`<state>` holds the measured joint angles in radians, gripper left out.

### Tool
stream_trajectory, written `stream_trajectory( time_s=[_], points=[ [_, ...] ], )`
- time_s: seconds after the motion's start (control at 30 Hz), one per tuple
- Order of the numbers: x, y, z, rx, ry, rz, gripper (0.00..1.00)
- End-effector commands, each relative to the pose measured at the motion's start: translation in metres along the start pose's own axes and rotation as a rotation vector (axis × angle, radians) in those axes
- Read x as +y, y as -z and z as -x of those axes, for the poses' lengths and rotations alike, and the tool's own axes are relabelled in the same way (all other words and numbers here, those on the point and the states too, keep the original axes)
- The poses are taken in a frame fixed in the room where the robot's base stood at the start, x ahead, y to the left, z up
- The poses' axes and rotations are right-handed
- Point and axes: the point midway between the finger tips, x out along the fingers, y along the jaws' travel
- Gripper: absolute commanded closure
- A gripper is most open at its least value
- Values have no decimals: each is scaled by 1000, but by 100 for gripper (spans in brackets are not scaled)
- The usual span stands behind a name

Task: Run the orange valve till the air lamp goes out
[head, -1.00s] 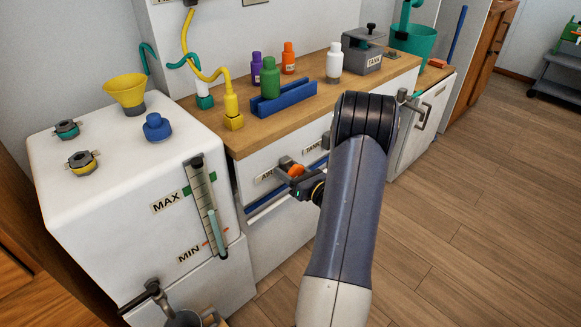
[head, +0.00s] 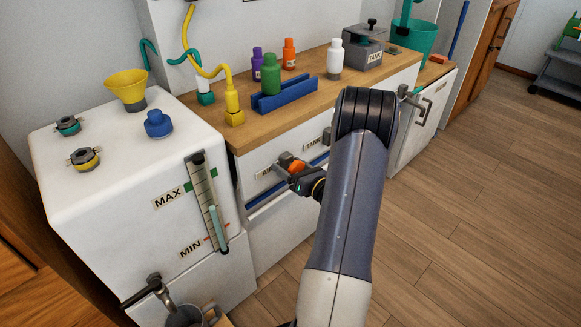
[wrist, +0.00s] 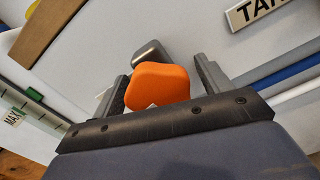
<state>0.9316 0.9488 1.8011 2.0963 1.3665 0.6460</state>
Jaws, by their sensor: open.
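The orange valve (head: 297,167) is a rounded orange knob on the white front panel below the wooden counter, beside a label partly covered by my arm. In the wrist view the orange knob (wrist: 158,86) sits between the two fingers, with a grey metal part behind it. My gripper (wrist: 160,88) is open around the knob, with a gap showing at the right finger; contact at the left finger is hard to judge. In the head view my gripper (head: 293,172) reaches the panel from the right. I cannot make out an air lamp in either view.
A white tank with a MAX/MIN gauge (head: 208,205) stands left of the panel. Bottles, including a green one (head: 270,75), and a blue rack (head: 284,95) are on the counter. A blue rail (wrist: 290,70) runs close beside the right finger. Open floor lies to the right.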

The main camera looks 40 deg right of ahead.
Motion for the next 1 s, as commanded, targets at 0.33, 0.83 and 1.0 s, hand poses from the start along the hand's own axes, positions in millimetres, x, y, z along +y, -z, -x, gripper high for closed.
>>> stream_trajectory(
  time_s=[0.33, 0.83, 1.0],
  points=[
    [-1, -1, 51, -1, 6, -3, 27],
    [0, 0, 107, 0, 0, -1, 27],
    [0, 0, 108, 0, 0, 0, 27]
  ],
)
